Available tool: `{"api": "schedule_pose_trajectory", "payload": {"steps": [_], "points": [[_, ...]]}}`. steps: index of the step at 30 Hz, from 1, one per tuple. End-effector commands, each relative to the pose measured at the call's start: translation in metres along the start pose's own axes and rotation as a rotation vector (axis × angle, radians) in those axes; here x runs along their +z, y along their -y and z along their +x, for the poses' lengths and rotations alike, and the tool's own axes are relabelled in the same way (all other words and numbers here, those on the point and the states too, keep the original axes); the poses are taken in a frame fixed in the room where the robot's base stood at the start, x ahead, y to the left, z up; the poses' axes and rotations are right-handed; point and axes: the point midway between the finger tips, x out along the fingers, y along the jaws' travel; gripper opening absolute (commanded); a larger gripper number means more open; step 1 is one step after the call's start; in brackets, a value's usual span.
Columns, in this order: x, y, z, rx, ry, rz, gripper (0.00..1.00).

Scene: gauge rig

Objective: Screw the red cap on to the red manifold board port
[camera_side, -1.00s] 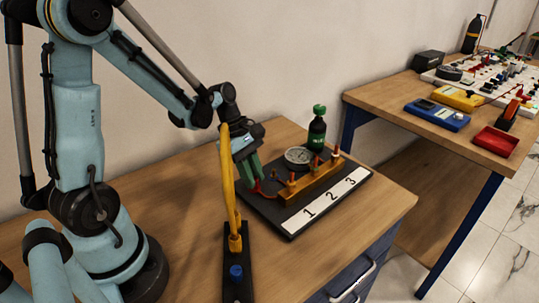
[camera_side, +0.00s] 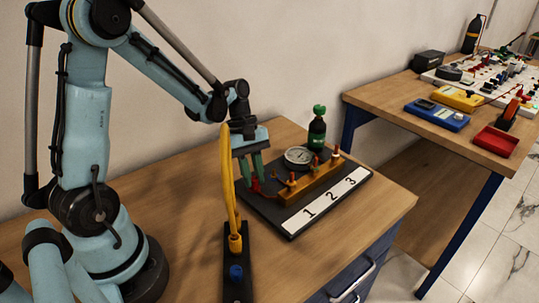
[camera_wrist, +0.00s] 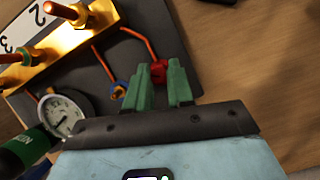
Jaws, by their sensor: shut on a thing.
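My gripper (camera_side: 252,176) points down at the left edge of the black manifold board (camera_side: 292,233). In the wrist view its green fingers (camera_wrist: 164,80) are shut on the red cap (camera_wrist: 176,72), which shows past the fingertips. A red-orange tube from the brass block ends right at this red piece, where the red port is. The fingers hide most of the port, so I cannot tell how far the cap sits on it. In the side view a red piece (camera_side: 256,187) shows just below the fingertips.
A round gauge (camera_side: 298,156), a green-capped bottle (camera_side: 317,130) and a blue fitting (camera_wrist: 117,90) are close by. A yellow hose loop (camera_side: 231,190) stands in front. Bare wood lies left.

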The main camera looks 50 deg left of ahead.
Motion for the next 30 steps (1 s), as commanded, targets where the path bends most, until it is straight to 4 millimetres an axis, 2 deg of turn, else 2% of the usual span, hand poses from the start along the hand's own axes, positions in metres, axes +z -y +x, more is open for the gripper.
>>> {"api": "schedule_pose_trajectory", "payload": {"steps": [1,9,21,27,30], "points": [[0.0019,0.0059,0.0014,-0.037,0.005,0.033,0.00],[0.0015,0.0059,0.0012,-0.164,0.007,0.342,0.00],[0.0005,0.0070,0.0004,-0.189,0.008,0.399,0.00],[0.0007,0.0064,0.0004,-0.269,0.010,0.593,0.00],[0.0002,0.0068,0.0002,-0.273,0.009,0.604,0.00]]}}
